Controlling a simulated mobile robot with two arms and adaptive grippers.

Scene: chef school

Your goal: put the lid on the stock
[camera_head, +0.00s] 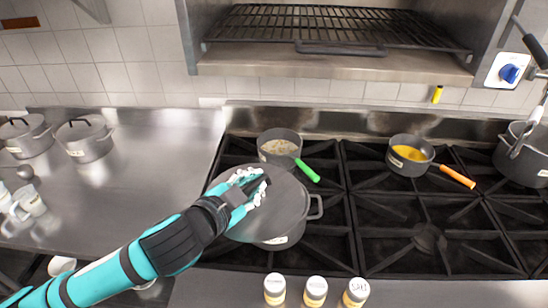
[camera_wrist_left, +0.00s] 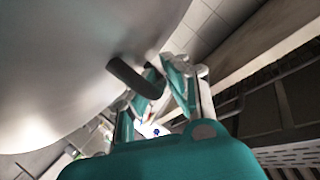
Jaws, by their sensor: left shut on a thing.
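The round grey lid (camera_head: 285,208) is over a large pot (camera_head: 290,239) at the front left of the stove. Only the pot's lower side with a label and its right handle show; its rim and contents are hidden. My left gripper (camera_head: 257,184) is shut on the lid's dark handle. In the left wrist view, the handle (camera_wrist_left: 133,77) is at the fingers (camera_wrist_left: 162,90), and the lid's surface (camera_wrist_left: 60,60) fills the upper left. I cannot tell whether the lid rests on the rim or hovers just above it. My right gripper is not in view.
Behind is a small pan (camera_head: 280,142) with a green handle. A pan with orange food (camera_head: 409,153) and another pot (camera_head: 522,158) stand right. Shakers (camera_head: 315,291) line the front edge. Two lidded pots (camera_head: 84,140) stand on the left counter (camera_head: 140,170), which has free room.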

